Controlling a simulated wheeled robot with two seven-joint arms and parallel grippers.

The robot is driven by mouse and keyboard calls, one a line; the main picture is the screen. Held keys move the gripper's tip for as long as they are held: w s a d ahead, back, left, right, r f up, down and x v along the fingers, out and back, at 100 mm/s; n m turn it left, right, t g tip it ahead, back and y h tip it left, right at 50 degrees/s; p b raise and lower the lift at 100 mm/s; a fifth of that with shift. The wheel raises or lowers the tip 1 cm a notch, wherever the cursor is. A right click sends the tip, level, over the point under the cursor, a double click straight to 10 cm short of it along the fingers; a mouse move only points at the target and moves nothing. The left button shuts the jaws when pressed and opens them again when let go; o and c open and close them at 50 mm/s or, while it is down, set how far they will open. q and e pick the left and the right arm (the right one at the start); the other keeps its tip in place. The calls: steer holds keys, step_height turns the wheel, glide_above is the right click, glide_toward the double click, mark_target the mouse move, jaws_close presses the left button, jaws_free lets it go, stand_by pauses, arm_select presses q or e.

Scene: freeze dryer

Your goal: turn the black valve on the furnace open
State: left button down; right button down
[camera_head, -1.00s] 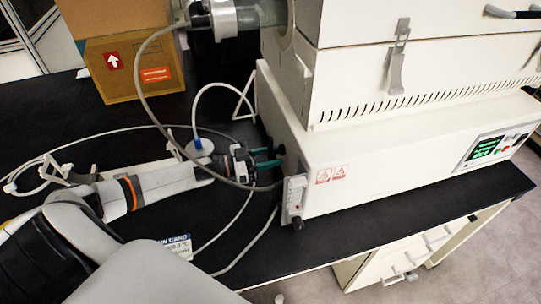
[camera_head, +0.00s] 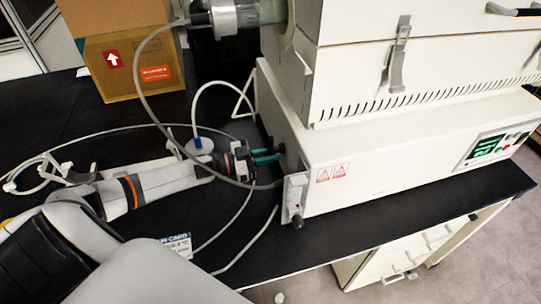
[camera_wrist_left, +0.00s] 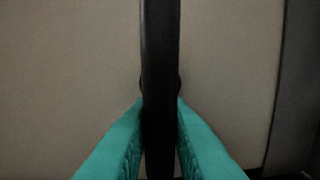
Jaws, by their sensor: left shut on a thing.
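The furnace (camera_head: 390,165) is a large cream-white unit on the right of the head view. The black valve (camera_head: 280,148) is a small dark part on its left side, mostly hidden by my fingers. In the left wrist view it shows as an upright black bar (camera_wrist_left: 160,50) against the pale side wall. My left gripper (camera_head: 273,156) reaches it from the left. Its teal fingers are shut on the bar, one on each side, as the left wrist view (camera_wrist_left: 160,105) shows. My right gripper is not in view.
A grey hose (camera_head: 141,75) loops over my left wrist, and thin white tubing lies on the black bench (camera_head: 350,232). A cardboard box (camera_head: 135,75) stands behind.

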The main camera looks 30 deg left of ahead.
arm_select(q)
steer(key=m, duration=0.1)
steer(key=m+b, duration=0.1)
steer(key=m, duration=0.2)
steer(key=shift+w+a, duration=0.2)
steer(key=shift+a, duration=0.05)
steer(key=shift+w+a+r+m+b, duration=0.25)
steer(key=shift+m+b, duration=0.6)
steer(key=shift+m, duration=1.3)
steer(key=shift+r+m+b, duration=0.35)
steer(key=shift+m+b, duration=0.5)
steer(key=shift+m, duration=1.25)
steer(key=shift+w+a+r+m+b, duration=0.25)
steer(key=shift+m+b, duration=0.6)
steer(key=shift+m, duration=1.3)
steer(key=shift+s+d+r, duration=0.1)
steer(key=shift+s, duration=0.05)
steer(key=c, duration=1.4)
jaws_free()
steer(key=shift+o, duration=0.2)
steer(key=b+v, duration=0.1)
steer(key=v, duration=1.1)
